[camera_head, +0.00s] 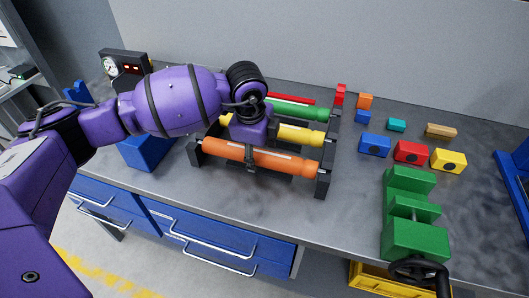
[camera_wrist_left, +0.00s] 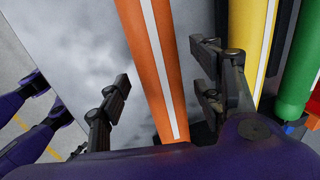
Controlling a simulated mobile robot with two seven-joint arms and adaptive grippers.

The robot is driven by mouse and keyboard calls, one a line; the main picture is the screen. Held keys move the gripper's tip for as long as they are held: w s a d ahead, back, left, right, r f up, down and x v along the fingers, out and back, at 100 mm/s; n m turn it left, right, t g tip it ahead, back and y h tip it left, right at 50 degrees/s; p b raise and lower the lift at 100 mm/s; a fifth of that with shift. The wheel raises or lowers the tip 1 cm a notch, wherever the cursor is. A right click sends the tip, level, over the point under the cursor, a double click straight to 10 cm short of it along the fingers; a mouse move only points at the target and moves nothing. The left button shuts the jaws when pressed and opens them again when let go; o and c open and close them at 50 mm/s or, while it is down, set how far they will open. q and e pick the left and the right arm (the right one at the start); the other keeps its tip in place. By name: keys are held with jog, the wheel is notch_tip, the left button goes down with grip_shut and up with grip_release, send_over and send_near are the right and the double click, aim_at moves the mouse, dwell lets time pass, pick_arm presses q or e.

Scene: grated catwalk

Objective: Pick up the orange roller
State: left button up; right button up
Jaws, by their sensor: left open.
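The orange roller (camera_head: 218,150) lies in the front of a dark rack (camera_head: 324,172) on the grey workbench, with a pale stripe along it. My left gripper (camera_head: 250,167) is over the middle of this roller, pointing down. In the left wrist view the orange roller (camera_wrist_left: 152,62) runs between the two spread fingers of my open left gripper (camera_wrist_left: 163,90). I cannot tell whether either finger touches it. The purple wrist hides part of the rack and of the rollers behind. My right gripper is not in view.
A yellow roller (camera_head: 301,135) and a green roller (camera_head: 305,110) sit behind in the rack; the yellow one is close beside one finger. A green vise (camera_head: 414,238) and several coloured blocks (camera_head: 410,152) are to the right. A blue bin (camera_head: 145,152) is left.

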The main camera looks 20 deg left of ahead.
pick_arm(q)
jog(key=shift+w+f, duration=0.15)
jog(key=shift+f, duration=0.45)
grip_shut()
jog(key=shift+r, duration=0.1)
jog(key=shift+r, duration=0.1)
